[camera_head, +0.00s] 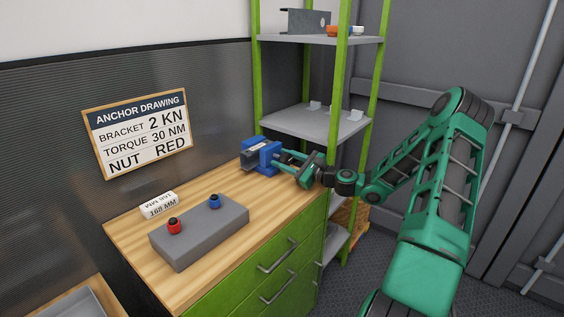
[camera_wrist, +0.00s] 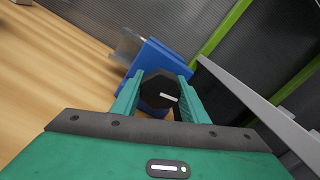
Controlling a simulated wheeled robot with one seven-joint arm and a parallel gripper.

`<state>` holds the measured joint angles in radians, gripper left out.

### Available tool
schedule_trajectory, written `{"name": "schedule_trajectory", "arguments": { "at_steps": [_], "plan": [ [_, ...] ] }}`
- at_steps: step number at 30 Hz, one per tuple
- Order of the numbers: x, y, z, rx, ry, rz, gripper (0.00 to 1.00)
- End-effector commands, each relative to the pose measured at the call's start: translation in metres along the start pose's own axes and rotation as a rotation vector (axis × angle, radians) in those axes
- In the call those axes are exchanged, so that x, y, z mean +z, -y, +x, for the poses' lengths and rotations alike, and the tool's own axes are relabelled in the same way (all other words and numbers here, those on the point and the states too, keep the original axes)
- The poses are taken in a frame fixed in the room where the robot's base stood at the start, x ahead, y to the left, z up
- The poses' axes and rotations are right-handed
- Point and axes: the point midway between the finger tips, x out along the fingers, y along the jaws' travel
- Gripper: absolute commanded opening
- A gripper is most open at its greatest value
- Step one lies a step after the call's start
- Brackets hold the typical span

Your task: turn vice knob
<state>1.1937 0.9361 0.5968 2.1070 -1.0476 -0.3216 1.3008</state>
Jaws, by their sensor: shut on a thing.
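The blue vice (camera_head: 262,156) sits on the wooden bench top near its far right end. It also shows in the wrist view (camera_wrist: 157,60), tilted in the picture. The vice's black knob (camera_wrist: 157,90) has a white mark on its face, pointing to the right in the wrist view. My gripper (camera_head: 278,160) reaches in from the right, and its two green fingers are shut on the knob, one on each side. The knob is hard to make out in the head view.
A grey block (camera_head: 200,232) with a red knob (camera_head: 174,226) and a blue knob (camera_head: 215,201) lies nearer on the bench. A white label block (camera_head: 159,205) stands behind it. A green-posted shelf (camera_head: 316,123) rises beside the vice. A sign (camera_head: 138,133) hangs on the wall.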

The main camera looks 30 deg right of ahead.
Motion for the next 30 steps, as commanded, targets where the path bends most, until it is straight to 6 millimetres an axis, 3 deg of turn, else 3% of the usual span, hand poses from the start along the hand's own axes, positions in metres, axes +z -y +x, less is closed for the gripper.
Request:
{"name": "schedule_trajectory", "arguments": {
  "at_steps": [15, 30],
  "plan": [
    [0.0021, 0.0013, 0.0018, -0.003, 0.004, -0.362, 0.18],
    [0.0027, 0.0012, 0.0019, -0.003, 0.005, -0.439, 0.18]
  ]
}}
